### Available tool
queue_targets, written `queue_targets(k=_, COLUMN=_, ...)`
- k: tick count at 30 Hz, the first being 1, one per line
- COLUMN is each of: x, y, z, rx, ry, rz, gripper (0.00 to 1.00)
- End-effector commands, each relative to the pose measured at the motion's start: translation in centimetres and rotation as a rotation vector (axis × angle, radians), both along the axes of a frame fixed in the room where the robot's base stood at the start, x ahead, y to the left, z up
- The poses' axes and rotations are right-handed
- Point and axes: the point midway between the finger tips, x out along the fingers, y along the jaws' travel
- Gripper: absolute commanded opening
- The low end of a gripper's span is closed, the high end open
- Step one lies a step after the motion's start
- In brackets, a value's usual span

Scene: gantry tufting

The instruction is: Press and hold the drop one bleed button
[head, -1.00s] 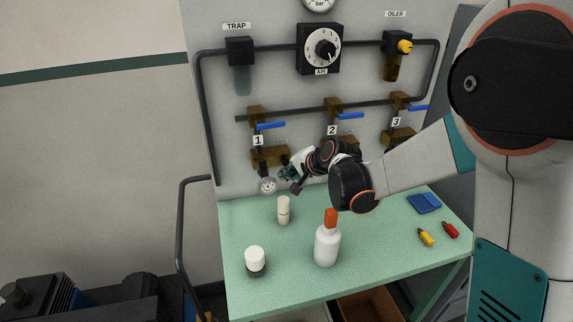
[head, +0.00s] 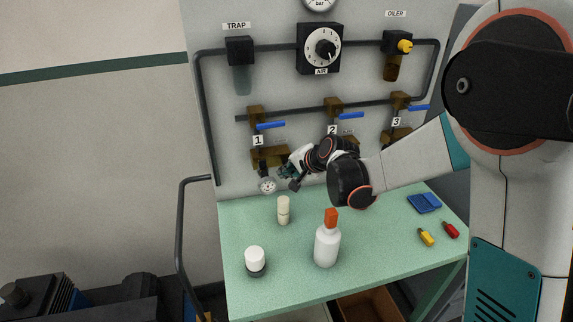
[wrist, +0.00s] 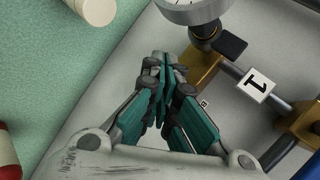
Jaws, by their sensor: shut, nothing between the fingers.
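Drop one carries the number 1 label (head: 258,140), with a brass block (head: 268,156) below it and a small round gauge (head: 268,186) under that. In the wrist view the label (wrist: 256,84), brass block (wrist: 203,72) and gauge (wrist: 190,10) lie right of the fingers. A small dark flat piece (wrist: 231,45) is beside the block. I cannot make out the bleed button for sure; the fingers may hide it. My gripper (head: 283,173) is shut and empty, close to the block's lower right. In the wrist view its fingertips (wrist: 164,64) are together; I cannot tell whether they touch anything.
Drops 2 (head: 332,130) and 3 (head: 396,122) are to the right, with blue levers.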

Motion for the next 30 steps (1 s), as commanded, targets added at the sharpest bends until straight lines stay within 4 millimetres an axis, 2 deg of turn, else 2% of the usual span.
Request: queue_targets(k=30, x=0.76, y=0.22, z=0.00, rx=0.000, ry=0.000, rz=0.000, gripper=0.00)
